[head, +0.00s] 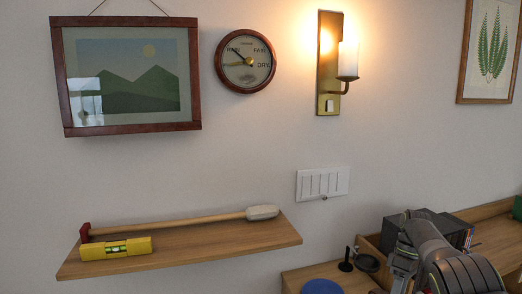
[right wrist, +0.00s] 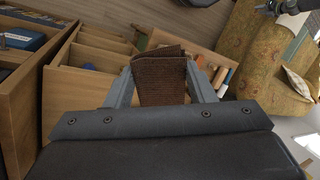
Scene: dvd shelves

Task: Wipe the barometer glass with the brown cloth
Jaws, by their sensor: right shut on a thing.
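The barometer (head: 245,60) is a round dial in a dark wooden rim, hanging on the wall between the landscape picture and the lamp. Its glass faces the room and a smudge-like mark shows across the left of the dial. My right gripper (right wrist: 160,76) is shut on the brown cloth (right wrist: 160,85), which sticks out between its fingers in the right wrist view. In the head view my right arm is at the lower right, well below and right of the barometer; the cloth does not show there.
A landscape picture (head: 130,76) hangs left of the barometer and a lit brass wall lamp (head: 329,60) right of it. A switch panel (head: 322,183) is on the wall.

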